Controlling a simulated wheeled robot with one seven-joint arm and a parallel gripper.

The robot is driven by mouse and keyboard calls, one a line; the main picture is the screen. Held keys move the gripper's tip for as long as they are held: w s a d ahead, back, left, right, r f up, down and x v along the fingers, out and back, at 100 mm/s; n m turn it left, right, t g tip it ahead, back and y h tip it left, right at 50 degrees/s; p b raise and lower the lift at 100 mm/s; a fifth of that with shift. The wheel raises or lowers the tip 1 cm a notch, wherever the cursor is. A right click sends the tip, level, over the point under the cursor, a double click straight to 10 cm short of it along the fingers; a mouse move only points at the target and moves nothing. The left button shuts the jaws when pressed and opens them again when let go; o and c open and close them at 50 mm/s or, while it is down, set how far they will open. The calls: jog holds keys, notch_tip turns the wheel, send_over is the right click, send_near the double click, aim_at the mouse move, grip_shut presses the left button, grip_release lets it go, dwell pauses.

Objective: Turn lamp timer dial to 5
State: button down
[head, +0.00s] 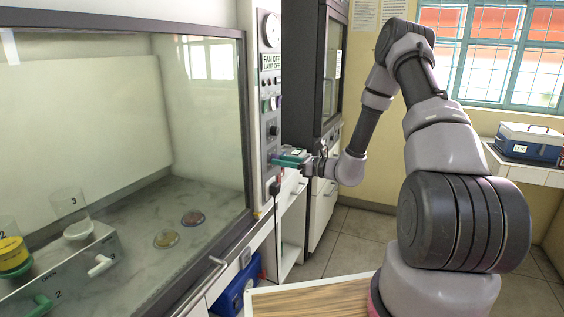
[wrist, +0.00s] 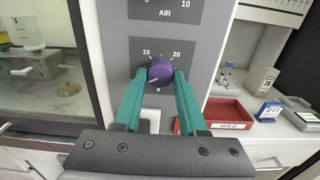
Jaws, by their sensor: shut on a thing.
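The purple timer dial (wrist: 159,72) sits on a grey panel (wrist: 195,60) with the marks 10 and 20 above it. Its pointer is too small to read surely. My gripper (wrist: 159,80) has its two teal fingers on either side of the dial, shut on it. In the head view my gripper (head: 292,158) reaches the control panel (head: 270,100) beside the glass cabinet, and the dial is mostly hidden behind the fingers. A label higher on that panel reads FAN OFF, LAMP OFF.
An AIR scale (wrist: 165,12) is above the dial. The glass cabinet (head: 150,110) holds two dishes and labelled cups. Open floor (head: 345,240) lies below my arm.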

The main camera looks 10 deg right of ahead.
jog(key=shift+m, duration=3.8)
jog(key=shift+c, duration=2.4)
grip_release()
jog(key=shift+s+d, duration=0.1)
jog(key=v, duration=1)
jog(key=shift+s+d, duration=0.2)
jog(key=shift+d, duration=0.05)
